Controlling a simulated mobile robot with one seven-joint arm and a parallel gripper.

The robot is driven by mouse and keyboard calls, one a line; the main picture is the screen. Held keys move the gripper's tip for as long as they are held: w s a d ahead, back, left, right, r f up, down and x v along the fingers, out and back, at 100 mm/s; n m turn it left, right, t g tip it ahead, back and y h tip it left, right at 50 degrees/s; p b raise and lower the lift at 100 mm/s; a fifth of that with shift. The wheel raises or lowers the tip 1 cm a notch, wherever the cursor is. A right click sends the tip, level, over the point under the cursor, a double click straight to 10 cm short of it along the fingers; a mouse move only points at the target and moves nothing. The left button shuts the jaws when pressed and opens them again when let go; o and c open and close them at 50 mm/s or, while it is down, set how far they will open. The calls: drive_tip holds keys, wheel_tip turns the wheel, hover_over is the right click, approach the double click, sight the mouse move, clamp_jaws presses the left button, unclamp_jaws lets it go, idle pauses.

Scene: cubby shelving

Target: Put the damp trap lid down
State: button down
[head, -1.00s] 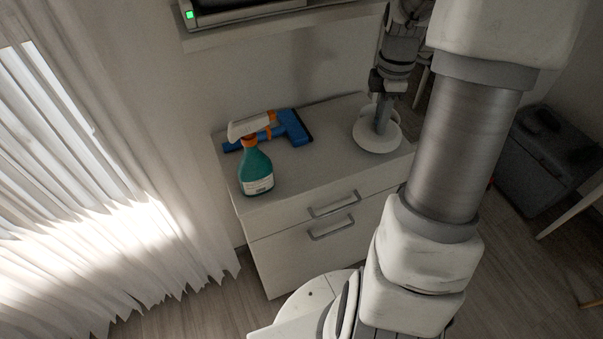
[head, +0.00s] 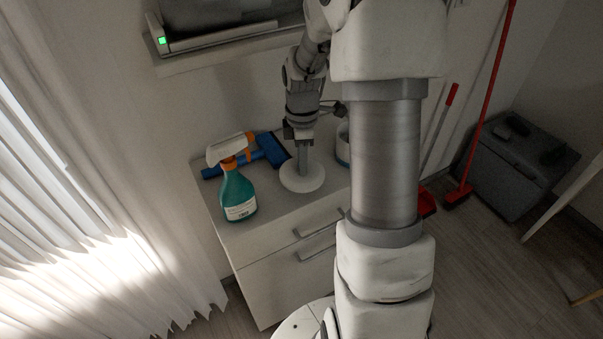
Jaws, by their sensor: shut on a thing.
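The damp trap lid (head: 302,180) is a round white disc, held flat over the middle of the cabinet top in the head view. My gripper (head: 302,160) points down and is shut on the lid from above. I cannot tell whether the lid touches the cabinet top or hangs just above it. The fingertips are small and dark in this view. A white and blue tub (head: 343,150), perhaps the trap's body, stands to the right, partly hidden behind my arm.
A teal spray bottle (head: 239,196) with an orange and white head stands left of the lid. A blue squeegee-like tool (head: 270,150) lies behind it. The white drawer cabinet (head: 262,222) has bare top in front of the lid. A grey bin (head: 515,165) and red broom (head: 458,195) are at right.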

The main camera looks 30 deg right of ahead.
drive_tip(key=shift+a+f+b, duration=0.1)
drive_tip(key=shift+f+b, duration=0.2)
drive_tip(key=shift+f, duration=1.75)
drive_tip(key=shift+f, duration=0.1)
drive_tip(key=c, duration=0.7)
unclamp_jaws()
